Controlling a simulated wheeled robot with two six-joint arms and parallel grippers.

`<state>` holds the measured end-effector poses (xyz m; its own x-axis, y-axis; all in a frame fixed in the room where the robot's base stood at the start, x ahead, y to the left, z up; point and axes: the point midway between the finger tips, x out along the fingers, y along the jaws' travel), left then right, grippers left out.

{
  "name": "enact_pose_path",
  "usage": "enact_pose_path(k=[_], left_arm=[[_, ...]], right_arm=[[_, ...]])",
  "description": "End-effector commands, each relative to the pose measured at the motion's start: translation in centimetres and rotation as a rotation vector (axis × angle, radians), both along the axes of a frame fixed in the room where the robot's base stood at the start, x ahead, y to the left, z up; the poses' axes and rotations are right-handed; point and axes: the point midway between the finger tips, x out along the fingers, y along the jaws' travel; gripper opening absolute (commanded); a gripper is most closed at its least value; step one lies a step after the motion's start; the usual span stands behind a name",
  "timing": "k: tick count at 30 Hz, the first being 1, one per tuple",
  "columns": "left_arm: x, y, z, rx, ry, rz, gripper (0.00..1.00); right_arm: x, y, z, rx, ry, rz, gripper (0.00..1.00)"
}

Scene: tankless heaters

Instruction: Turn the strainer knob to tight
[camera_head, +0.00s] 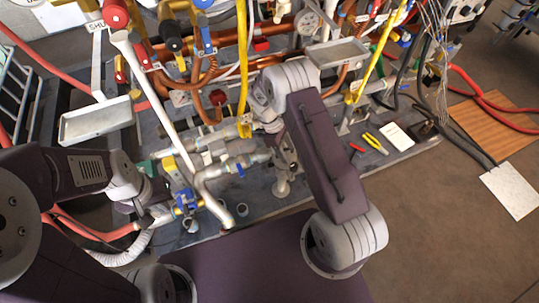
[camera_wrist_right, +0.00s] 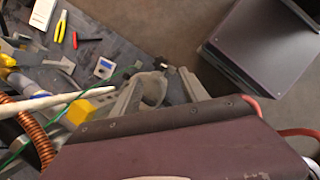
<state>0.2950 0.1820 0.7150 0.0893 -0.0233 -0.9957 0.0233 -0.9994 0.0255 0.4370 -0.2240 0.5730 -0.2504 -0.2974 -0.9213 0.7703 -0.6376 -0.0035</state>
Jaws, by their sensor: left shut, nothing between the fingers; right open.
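My right gripper (camera_wrist_right: 165,92) is open in the right wrist view. A grey rounded fitting (camera_wrist_right: 152,88), possibly the strainer knob, shows between its two fingers. I cannot tell whether the fingers touch it. In the head view my right gripper (camera_head: 284,158) points down over the pipework at the bench's middle, partly hidden by my own arm. A grey fitting (camera_head: 282,187) stands just below it. My left gripper (camera_head: 157,210) is at the lower left, shut and empty, beside a blue-handled valve (camera_head: 185,204). No tight marking is readable.
Copper, yellow and white pipes crowd the bench. A yellow pipe (camera_head: 243,60) rises near my right gripper. Grey trays (camera_head: 97,121) stand at left and upper right. Yellow pliers (camera_head: 375,143) and a white card (camera_head: 397,136) lie on the right. Open floor lies at lower right.

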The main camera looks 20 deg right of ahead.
Motion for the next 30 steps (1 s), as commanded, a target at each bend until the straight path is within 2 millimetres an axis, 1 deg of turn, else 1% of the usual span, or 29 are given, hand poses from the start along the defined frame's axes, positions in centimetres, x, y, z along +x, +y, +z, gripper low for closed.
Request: enact_pose_path(k=[1,5,7,8,15,19,23,30], left_arm=[[0.0,0.0,-0.4,0.000,0.000,0.000,0.00],[0.0,0.0,-0.2,0.000,0.000,0.000,0.00],[-0.1,0.0,-0.4,0.000,0.000,-0.001,0.00],[-0.1,0.0,-0.6,0.000,0.000,0.000,0.00],[-0.1,0.0,-2.4,0.000,0.000,0.000,0.00],[-0.1,0.0,-2.9,0.000,0.000,0.000,0.00],[-0.1,0.0,-3.1,0.000,0.000,0.000,0.00],[-0.1,0.0,-3.0,0.000,0.000,0.000,0.00]], right_arm=[[0.1,-0.1,-0.7,-0.003,0.007,0.011,0.52],[0.1,-0.2,-0.6,-0.005,0.010,0.016,0.52],[-0.1,-0.4,-1.3,-0.005,0.011,0.015,0.52],[-0.2,-0.5,-1.7,-0.005,0.011,0.014,0.52],[-1.5,-2.0,-6.5,-0.004,0.012,0.011,0.52],[-2.0,-2.6,-8.2,-0.004,0.010,0.012,0.52],[-2.2,-2.9,-8.8,-0.004,0.008,0.011,0.52],[-2.2,-2.9,-8.8,-0.004,0.007,0.012,0.52]])
